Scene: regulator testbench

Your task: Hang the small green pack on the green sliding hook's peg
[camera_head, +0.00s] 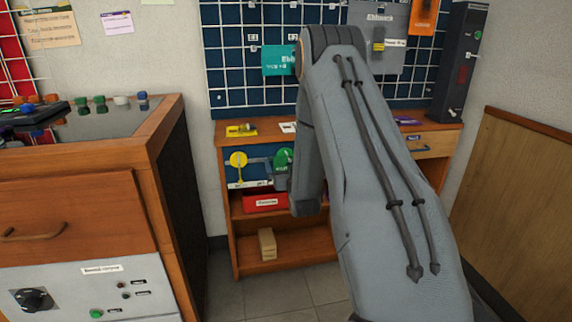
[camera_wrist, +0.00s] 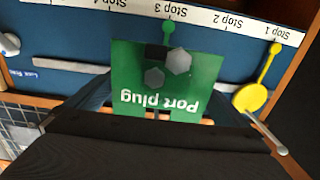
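The small green pack (camera_wrist: 135,75), labelled "Port plug", stands out in front of the blue rail board in the wrist view, where its lettering is upside down. It bears two grey hexagonal shapes. My gripper (camera_wrist: 158,118) is at the pack's lettered edge and appears shut on it, though the fingertips are mostly hidden by dark gripper parts. A green knob (camera_wrist: 168,27) of the green sliding hook shows at Stop 3, just beyond the pack. The hook's peg is hidden behind the pack. In the head view my gripper is mostly hidden, beside a green shape (camera_head: 283,158).
A yellow sliding hook (camera_wrist: 251,97) is at Stop 1, right of the pack; it also shows in the head view (camera_head: 238,159). A red box (camera_head: 265,202) lies on the shelf below. A wooden cabinet (camera_head: 80,210) stands at left. A pegboard (camera_head: 240,80) is above.

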